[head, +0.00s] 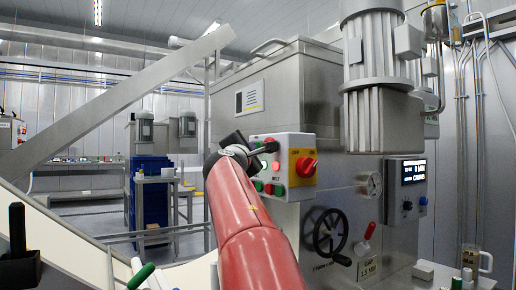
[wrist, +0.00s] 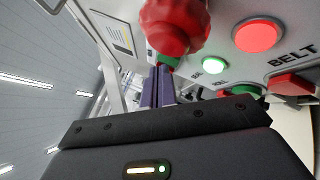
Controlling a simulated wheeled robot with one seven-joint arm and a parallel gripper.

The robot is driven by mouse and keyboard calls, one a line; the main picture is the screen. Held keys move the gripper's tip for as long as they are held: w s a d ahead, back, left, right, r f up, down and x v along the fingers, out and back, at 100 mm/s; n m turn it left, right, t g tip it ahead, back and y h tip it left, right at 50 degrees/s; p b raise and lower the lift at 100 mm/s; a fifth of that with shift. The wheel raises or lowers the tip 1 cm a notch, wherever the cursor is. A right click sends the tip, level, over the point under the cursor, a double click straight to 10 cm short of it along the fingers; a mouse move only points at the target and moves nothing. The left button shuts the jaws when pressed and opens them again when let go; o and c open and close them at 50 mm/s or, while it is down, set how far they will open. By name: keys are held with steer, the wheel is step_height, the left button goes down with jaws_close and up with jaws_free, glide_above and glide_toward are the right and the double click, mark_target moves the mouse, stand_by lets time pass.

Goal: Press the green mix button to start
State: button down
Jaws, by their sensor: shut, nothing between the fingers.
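The control box (head: 286,168) with green and red buttons is on the machine's front face. In the wrist view a green part (wrist: 168,61) shows just beyond my fingertips, partly hidden under a large red knob (wrist: 175,25); I cannot tell whether they touch it. My gripper (wrist: 161,72) is shut and empty, pointing at the panel. In the head view my gripper (head: 268,148) is at the box's upper left and hides part of it.
A lit red button (wrist: 258,34) and a BELT label (wrist: 292,55) are on the panel. A red and yellow switch (head: 304,166) sits at the box's right.

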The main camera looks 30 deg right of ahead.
steer(key=shift+d, duration=0.4)
stand_by(0.8)
steer(key=shift+a, duration=0.8)
steer(key=shift+s+a+b, duration=0.1)
steer(key=shift+a+b, duration=0.55)
steer(key=shift+a, duration=1.9)
